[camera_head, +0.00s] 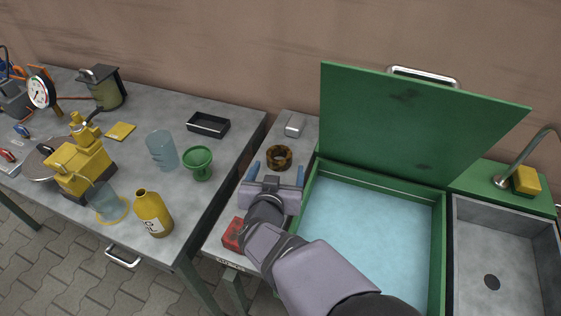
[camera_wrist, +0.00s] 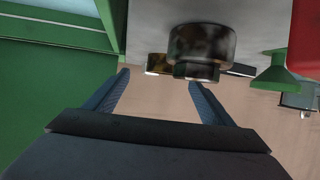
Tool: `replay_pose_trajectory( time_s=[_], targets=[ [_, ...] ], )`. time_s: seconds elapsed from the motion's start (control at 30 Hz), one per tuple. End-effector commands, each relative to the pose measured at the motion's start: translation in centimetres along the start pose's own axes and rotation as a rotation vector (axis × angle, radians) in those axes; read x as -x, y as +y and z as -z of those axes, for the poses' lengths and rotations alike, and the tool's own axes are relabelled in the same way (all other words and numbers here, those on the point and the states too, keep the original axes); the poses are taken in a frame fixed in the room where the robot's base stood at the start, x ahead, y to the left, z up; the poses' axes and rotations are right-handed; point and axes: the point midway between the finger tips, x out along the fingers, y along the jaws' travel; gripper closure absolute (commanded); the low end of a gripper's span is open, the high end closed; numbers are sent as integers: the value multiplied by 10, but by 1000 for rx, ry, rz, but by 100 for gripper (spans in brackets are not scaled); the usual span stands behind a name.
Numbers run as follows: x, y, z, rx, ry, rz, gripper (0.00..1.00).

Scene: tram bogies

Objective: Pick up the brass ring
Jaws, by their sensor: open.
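The brass ring (camera_head: 279,158) lies flat on the narrow grey bench, brown-gold with dark patches. In the head view my gripper (camera_head: 276,174) has its two blue fingers spread, with the ring just beyond and between their tips. My gripper holds nothing.
The green tank (camera_head: 309,218) with its raised lid (camera_head: 410,120) stands close on the right. A red block (camera_head: 233,234) lies left of my wrist. A small metal box (camera_head: 295,125) sits behind the ring. The left table holds a green funnel (camera_head: 198,163) and black tray (camera_head: 208,124).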

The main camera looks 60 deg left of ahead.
Motion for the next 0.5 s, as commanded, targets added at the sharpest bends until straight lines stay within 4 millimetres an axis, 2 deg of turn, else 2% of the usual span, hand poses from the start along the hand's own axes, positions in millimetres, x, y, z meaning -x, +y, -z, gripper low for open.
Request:
replay_pose_trajectory(
  time_s=[0.07,0.23,0.5],
  targets=[
    [2,-9,-2,7,7,5,24],
    [1,-11,-2,10,9,5,24],
    [-18,-10,-1,10,8,4,24]
  ],
)
